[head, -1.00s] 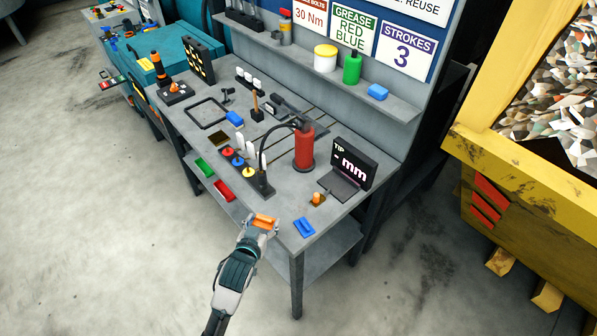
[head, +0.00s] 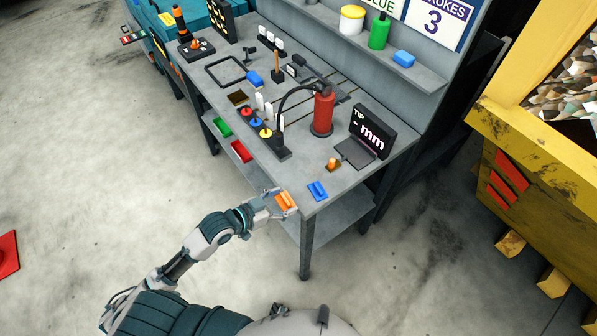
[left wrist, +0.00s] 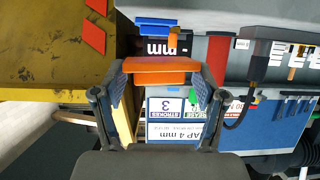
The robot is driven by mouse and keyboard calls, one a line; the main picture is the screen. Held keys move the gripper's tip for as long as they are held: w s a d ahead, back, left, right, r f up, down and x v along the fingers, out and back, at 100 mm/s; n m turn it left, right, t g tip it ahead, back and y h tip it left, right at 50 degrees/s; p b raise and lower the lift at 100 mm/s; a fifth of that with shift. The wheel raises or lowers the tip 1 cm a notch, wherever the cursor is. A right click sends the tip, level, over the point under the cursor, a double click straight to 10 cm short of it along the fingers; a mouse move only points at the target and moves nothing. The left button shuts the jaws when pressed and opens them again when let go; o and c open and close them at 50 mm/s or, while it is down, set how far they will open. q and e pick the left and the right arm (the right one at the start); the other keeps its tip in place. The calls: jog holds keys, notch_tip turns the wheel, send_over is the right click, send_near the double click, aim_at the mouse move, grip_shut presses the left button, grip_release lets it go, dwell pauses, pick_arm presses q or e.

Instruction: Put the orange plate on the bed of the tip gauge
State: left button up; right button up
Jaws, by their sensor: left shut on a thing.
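My left gripper (head: 276,202) is shut on the orange plate (head: 286,200) at the front edge of the bench. In the left wrist view the orange plate (left wrist: 158,70) spans between the two fingers. The tip gauge (head: 371,134) stands at the bench's right end, with a dark upright display reading "TIP - mm". Its flat grey bed (head: 355,152) lies in front of the display and looks bare. The held plate is to the left of and nearer than the bed, apart from it. My right gripper is not in view.
A blue plate (head: 318,191) lies on the bench's front right corner, just right of the held plate. A small orange knob on a base (head: 332,164) stands before the bed. A red cylinder (head: 322,112) with a black hose stands left of the gauge. A yellow container (head: 520,150) is at right.

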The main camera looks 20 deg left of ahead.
pick_arm(q)
send_over(299, 173)
jog(key=s, duration=0.1)
jog(key=shift+s+a+f+p, duration=0.15)
jog(key=shift+f+p, duration=0.25)
jog(key=shift+f, duration=0.25)
jog(key=shift+w, duration=0.6)
notch_tip(299, 173, down, 2)
jog(key=shift+w+f+p, duration=0.15)
jog(key=shift+f+p, duration=0.1)
jog(key=shift+p, duration=0.1)
jog(key=shift+f, duration=0.35)
jog(key=shift+f, duration=0.15)
jog(key=o, duration=1.2)
jog(key=shift+f, duration=0.1)
